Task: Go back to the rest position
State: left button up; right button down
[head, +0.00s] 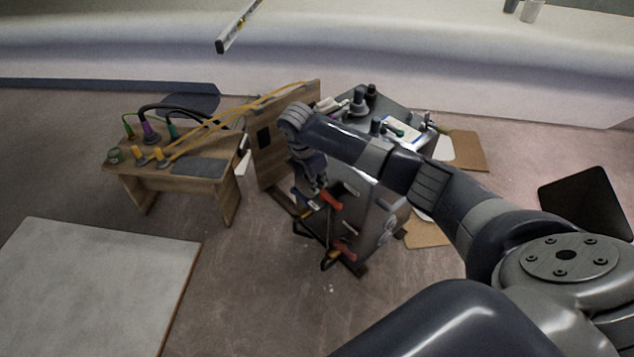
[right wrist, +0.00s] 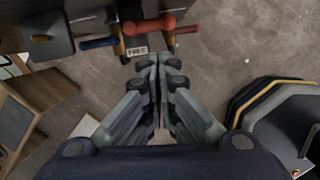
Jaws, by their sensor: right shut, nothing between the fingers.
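My right arm reaches in from the lower right of the head view. Its gripper (head: 312,188) points down in front of the grey tool cart (head: 372,222). In the right wrist view the fingers of my right gripper (right wrist: 157,62) are together, with nothing between them. A red-handled tool (right wrist: 150,26) on the cart side lies just beyond the fingertips there, apart from them as far as I can tell. My left gripper is in neither view.
A wooden bench (head: 190,178) with cables and plugs stands left of the cart. A wooden panel (head: 284,150) stands between them. A pale board (head: 90,290) is at lower left. A dark flat panel (head: 585,203) lies at right. Floor in front of the cart is clear.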

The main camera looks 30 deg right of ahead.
dwell(0.3)
jog(key=s+a+f+m+t+y, duration=0.1)
jog(key=s+a+f+m, duration=0.3)
jog(key=f, duration=0.3)
jog(key=s+a+f+m+y, duration=0.1)
jog(key=s+a+f+m, duration=0.1)
jog(key=s+a+f, duration=0.35)
jog(key=s+a+f+m+t+y, duration=0.1)
jog(key=s+a+f+m, duration=0.2)
jog(key=s+f, duration=0.5)
jog(key=s+f+m+p, duration=0.1)
jog(key=s+f+m, duration=0.3)
jog(key=s, duration=0.4)
jog(key=s+f+m, duration=0.4)
jog(key=s+f, duration=0.1)
jog(key=s, duration=0.4)
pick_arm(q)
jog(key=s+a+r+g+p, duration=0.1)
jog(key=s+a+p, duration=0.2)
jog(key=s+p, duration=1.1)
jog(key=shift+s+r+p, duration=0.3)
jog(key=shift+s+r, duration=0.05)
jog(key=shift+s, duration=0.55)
pick_arm(e)
jog(key=s+d+r+g, duration=0.1)
jog(key=s+d, duration=0.2)
jog(key=s, duration=1.2)
jog(key=shift+r, duration=0.25)
